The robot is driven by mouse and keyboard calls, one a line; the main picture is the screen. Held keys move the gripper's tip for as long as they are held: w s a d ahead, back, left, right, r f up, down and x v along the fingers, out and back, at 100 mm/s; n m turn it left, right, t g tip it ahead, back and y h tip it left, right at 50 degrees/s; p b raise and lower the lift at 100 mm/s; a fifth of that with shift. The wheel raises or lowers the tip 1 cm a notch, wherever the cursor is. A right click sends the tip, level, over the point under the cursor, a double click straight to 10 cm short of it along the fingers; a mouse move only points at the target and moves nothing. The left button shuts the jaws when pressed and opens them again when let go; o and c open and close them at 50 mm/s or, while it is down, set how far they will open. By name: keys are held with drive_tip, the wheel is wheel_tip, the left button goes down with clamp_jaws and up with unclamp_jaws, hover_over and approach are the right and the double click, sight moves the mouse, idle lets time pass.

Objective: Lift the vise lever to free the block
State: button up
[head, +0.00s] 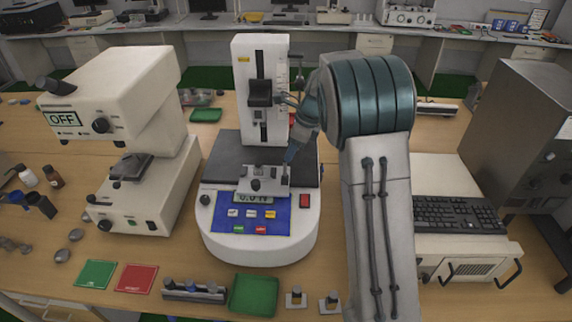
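A white testing machine (276,62) with a tall column stands in the middle of the table. A small pale metal vise (262,180) sits on the machine's dark platform (228,153), just behind the blue control panel (248,214). My arm comes in from the right, and my gripper (288,157) points down at the right end of the vise. The gripper is small and partly covered by my arm, so I cannot tell whether its fingers are open or shut or touch anything. The vise lever and the block are too small to make out clearly.
A white instrument (150,190) marked OFF stands on the left. A keyboard (458,214) and a dark metal cabinet (530,120) are on the right. A green tray (254,294), green pad (97,273) and red pad (136,279) lie in front. Small bottles (52,176) stand far left.

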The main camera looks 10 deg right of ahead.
drive_tip(key=shift+b+v, duration=0.3)
drive_tip(key=shift+v, duration=2.25)
drive_tip(key=shift+s, duration=0.1)
drive_tip(key=s+d+r+n+t+h+b, duration=0.1)
drive_tip(key=s+r+n, duration=0.1)
drive_tip(key=s+n, duration=0.55)
drive_tip(key=s+d+r+n+b, duration=0.15)
drive_tip(key=s+n, duration=0.35)
drive_tip(key=s, duration=0.6)
drive_tip(key=s+d+f+n+h, duration=0.1)
drive_tip(key=s+f+n, duration=0.1)
drive_tip(key=s+n, duration=0.2)
drive_tip(key=s+f+n+t+h, duration=0.1)
drive_tip(key=s+n, duration=0.4)
drive_tip(key=s, duration=0.5)
drive_tip(key=shift+d+f+h+b, duration=0.3)
drive_tip(key=shift+d+f, duration=0.1)
drive_tip(key=shift+f, duration=0.15)
